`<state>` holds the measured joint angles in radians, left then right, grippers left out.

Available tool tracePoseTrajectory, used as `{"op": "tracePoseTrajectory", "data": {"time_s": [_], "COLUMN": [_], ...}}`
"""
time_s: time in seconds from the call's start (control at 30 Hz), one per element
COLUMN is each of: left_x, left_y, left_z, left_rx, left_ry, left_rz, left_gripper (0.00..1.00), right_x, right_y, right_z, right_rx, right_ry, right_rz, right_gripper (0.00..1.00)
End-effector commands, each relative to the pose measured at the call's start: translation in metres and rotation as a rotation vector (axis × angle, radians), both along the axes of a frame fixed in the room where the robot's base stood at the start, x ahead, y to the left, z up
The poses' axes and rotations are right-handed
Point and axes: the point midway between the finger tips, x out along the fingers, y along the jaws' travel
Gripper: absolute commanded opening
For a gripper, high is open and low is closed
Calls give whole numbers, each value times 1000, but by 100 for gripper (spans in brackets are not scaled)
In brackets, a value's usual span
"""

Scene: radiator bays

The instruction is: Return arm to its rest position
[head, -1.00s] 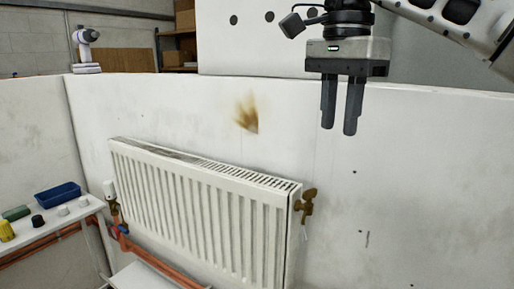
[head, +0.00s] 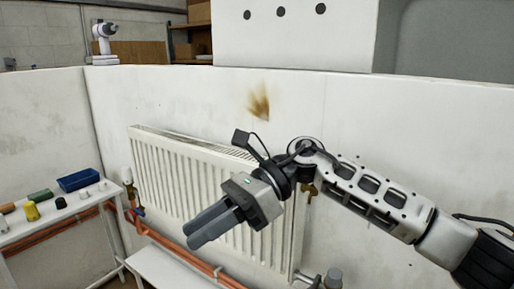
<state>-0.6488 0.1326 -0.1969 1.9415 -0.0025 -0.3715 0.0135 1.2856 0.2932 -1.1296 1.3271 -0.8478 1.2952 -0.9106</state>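My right arm (head: 375,190) comes in from the lower right and reaches across in front of the white radiator (head: 180,185). Its gripper (head: 194,233) points down and to the left, in front of the radiator's ribbed face. The two dark fingers look slightly apart, with nothing seen between them. My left gripper is not in view.
A side bench (head: 60,222) at left holds a blue tray (head: 78,181) and several small parts. Copper pipes (head: 165,243) run low by the radiator. A white low surface (head: 165,272) lies below. A white device (head: 103,40) stands on the wall top. The wall at right is bare.

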Motion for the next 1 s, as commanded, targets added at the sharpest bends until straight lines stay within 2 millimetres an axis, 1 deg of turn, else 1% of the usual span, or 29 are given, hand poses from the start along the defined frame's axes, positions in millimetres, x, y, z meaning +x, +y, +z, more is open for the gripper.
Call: {"op": "tracePoseTrajectory", "data": {"time_s": [0.03,0.1,0.17,0.2,0.27,0.3,0.37,0.4,0.47,0.5,0.57,0.6,0.67,0.7,0.77,0.8,0.83,0.87,0.9,0.97,1.0], "left_x": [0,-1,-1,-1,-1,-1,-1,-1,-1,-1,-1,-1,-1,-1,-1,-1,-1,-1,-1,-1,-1], "left_y": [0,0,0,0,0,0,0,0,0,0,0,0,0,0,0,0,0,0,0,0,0], "left_z": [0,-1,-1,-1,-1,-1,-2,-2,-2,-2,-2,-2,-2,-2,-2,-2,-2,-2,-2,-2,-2], "left_rx": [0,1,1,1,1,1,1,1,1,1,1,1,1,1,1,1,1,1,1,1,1], "left_ry": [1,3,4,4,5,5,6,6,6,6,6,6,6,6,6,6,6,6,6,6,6], "left_rz": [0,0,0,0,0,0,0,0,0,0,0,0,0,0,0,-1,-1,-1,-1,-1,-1], "left_gripper": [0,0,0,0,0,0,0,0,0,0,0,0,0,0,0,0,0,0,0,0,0], "right_x": [-8,-12,-10,-6,2,9,20,28,37,41,43,41,33,24,7,-8,-20,-31,-48,-72,-87], "right_y": [12,23,27,26,21,15,2,-9,-28,-42,-65,-81,-106,-121,-143,-157,-167,-176,-187,-201,-209], "right_z": [-6,-6,-7,-9,-15,-21,-36,-49,-74,-94,-129,-155,-194,-219,-255,-278,-294,-309,-327,-348,-360], "right_rx": [95,219,317,377,462,515,591,638,708,750,817,858,920,959,1017,1054,-1060,-1030,-996,-953,-929], "right_ry": [147,355,543,673,872,1007,1215,1354,1565,1707,1918,2059,2254,2375,2547,2652,-2669,-2594,-2501,-2379,-2308], "right_rz": [-51,-138,-215,-270,-354,-412,-501,-561,-652,-714,-809,-874,-969,-1028,-1114,-1171,1190,1166,1136,1096,1075], "right_gripper": [28,28,28,28,28,28,28,28,28,28,28,28,28,28,28,28,28,28,28,28,28]}}
